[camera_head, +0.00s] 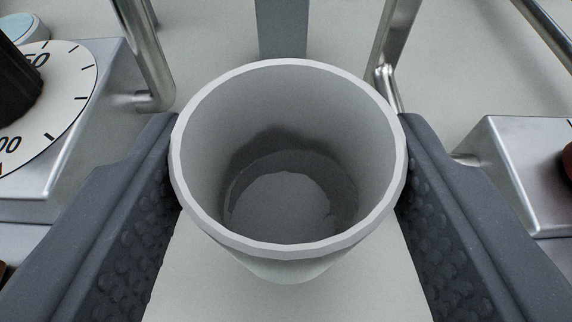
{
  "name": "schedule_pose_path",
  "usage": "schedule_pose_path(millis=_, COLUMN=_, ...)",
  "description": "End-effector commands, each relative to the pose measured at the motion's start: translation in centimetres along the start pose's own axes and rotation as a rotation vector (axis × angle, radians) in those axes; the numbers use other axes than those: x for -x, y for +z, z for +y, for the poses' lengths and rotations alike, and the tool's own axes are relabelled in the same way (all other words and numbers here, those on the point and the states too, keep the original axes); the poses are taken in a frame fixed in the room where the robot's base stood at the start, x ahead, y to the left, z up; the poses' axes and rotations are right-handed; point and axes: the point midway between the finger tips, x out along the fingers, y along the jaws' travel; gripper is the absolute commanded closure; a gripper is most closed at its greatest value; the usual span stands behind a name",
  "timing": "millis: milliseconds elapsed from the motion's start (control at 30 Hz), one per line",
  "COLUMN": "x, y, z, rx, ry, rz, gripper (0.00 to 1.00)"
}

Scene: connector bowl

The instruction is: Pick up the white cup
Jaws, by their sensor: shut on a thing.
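The white cup (288,252) is upright in the middle of the head camera view, seen from above into its open mouth. It looks empty inside, with a shadow over the bottom. My gripper (288,165) is shut on the cup, one dark grey finger against its left side and the other against its right side. The fingers have bumpy inner pads. The cup's underside is hidden, so I cannot tell whether it touches the surface below.
A metal device with a numbered dial and black knob (22,85) stands at the left. Another metal box (520,170) stands at the right. Metal bars (145,50) rise behind the cup on both sides, with a grey upright (283,28) between them.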

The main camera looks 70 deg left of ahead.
Motion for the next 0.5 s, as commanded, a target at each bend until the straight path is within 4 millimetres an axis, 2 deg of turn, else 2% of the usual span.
schedule_pose_path(millis=500, x=6.0, y=2.1, z=0.1, rx=0.001, ry=0.003, rz=0.000, gripper=0.75)
